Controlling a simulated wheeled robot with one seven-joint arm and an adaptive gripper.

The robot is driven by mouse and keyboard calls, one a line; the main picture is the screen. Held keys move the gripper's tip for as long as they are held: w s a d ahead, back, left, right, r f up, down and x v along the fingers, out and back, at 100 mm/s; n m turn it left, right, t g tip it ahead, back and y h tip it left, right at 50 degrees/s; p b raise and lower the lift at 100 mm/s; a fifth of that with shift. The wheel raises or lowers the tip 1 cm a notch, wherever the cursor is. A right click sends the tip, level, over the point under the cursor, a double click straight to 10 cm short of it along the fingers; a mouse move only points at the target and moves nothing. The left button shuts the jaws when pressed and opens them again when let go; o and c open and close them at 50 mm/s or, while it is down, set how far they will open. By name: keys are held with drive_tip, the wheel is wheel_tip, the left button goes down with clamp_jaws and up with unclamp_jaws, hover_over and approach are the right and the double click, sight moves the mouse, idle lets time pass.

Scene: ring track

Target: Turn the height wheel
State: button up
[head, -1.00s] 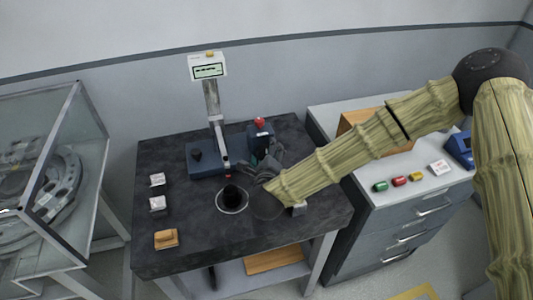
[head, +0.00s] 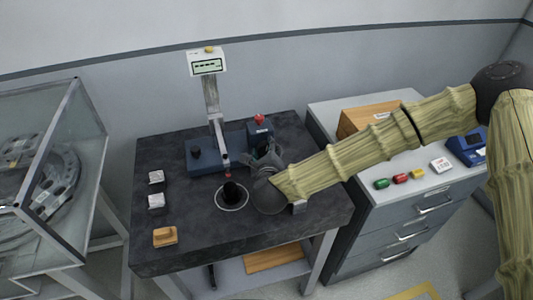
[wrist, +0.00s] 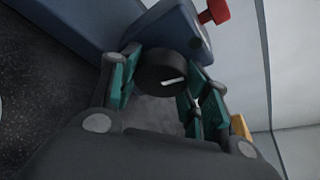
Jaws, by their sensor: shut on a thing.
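The height wheel (wrist: 166,70) is a dark round wheel with a white mark on its face, on the side of a blue block (wrist: 182,28) in the wrist view. My gripper (wrist: 160,88) is shut on it, with a green-padded finger on either side. In the head view my gripper (head: 264,158) is at the blue block (head: 259,133) with a red knob (head: 259,118), and hides the wheel there. The gauge has a blue base (head: 207,160), a grey column (head: 212,100) and a display (head: 207,66) with readout too small to read.
A black round piece in a pale ring (head: 232,194) lies on the dark table (head: 190,220) left of my gripper. Small blocks (head: 156,178) stand at the table's left. A drawer cabinet (head: 400,215) is on the right, a glass case (head: 60,160) on the left.

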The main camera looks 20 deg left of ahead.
drive_tip(key=m+g+y+b, duration=0.1)
drive_tip(key=m+b, duration=0.1)
drive_tip(key=m, duration=0.1)
drive_tip(key=shift+f+g+b, duration=0.1)
drive_tip(key=shift+g+b, duration=0.2)
drive_tip(key=shift+b, duration=0.1)
drive_tip(key=shift+m+y+b, duration=0.45)
drive_tip(key=shift+m+y, duration=0.15)
drive_tip(key=shift+m, duration=0.1)
drive_tip(key=shift+r, duration=0.2)
drive_tip(key=o, duration=1)
drive_tip(key=v, duration=1.2)
drive_tip(key=shift+w+d+r, duration=0.1)
drive_tip(key=shift+w+r, duration=0.1)
